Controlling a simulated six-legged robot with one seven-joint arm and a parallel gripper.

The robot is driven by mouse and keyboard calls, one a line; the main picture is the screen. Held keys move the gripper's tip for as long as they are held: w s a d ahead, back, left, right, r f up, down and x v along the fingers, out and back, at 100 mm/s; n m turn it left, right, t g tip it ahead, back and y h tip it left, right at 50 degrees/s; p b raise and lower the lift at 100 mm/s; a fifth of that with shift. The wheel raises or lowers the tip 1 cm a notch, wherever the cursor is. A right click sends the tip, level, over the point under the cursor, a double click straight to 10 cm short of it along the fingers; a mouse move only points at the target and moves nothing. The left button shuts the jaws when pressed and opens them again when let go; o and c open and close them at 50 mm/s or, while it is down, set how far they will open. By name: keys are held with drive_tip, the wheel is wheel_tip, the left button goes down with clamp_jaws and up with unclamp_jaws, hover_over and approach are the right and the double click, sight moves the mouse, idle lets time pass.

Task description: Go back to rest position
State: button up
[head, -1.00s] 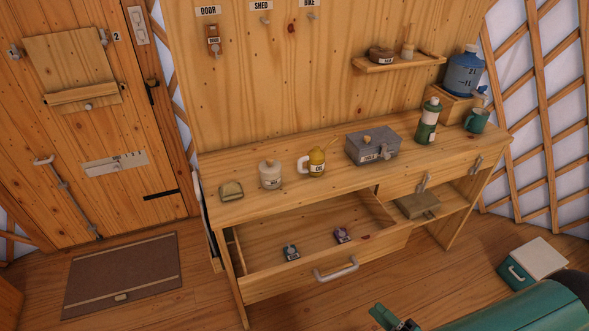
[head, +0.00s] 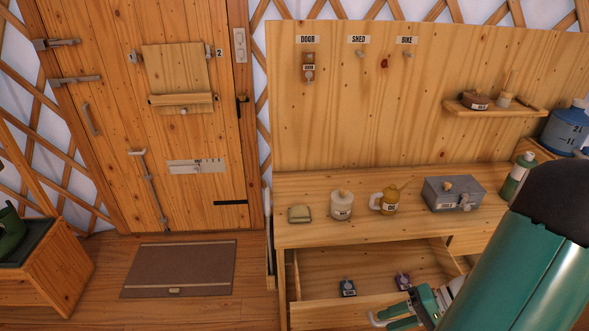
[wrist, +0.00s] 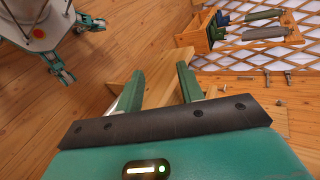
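My gripper (head: 408,312) is at the bottom of the head view, in front of the open drawer (head: 325,308) and beside its pale handle (head: 376,319). Whether it touches the handle cannot be told. In the wrist view my gripper (wrist: 162,88) has its two green fingers apart. A wooden surface shows between and beyond them, with no object clearly held. My teal arm covers the lower right of the head view and hides the right part of the drawer and bench.
The drawer holds two small tagged items (head: 347,288) (head: 403,281). On the bench (head: 300,236) stand a jar (head: 341,205), an oil can (head: 388,200) and a grey box (head: 453,194). A mat (head: 180,268) lies before the door (head: 110,120).

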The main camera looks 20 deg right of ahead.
drive_tip(key=w+a+r+n+h, duration=0.2)
drive_tip(key=a+r+h, duration=0.3)
drive_tip(key=a+r, duration=0.5)
drive_tip(key=w+a+r+n+t+h, duration=0.1)
drive_tip(key=w+a+r+n+h, duration=0.1)
drive_tip(key=a+r+h, duration=0.4)
drive_tip(key=a+r+n, duration=0.1)
drive_tip(key=a+r, duration=0.3)
drive_tip(key=r, duration=0.3)
drive_tip(key=shift+w+r+n+t, duration=0.15)
drive_tip(key=shift+w+n+t, duration=0.15)
drive_tip(key=shift+w+n, duration=0.1)
drive_tip(key=shift+d, duration=0.1)
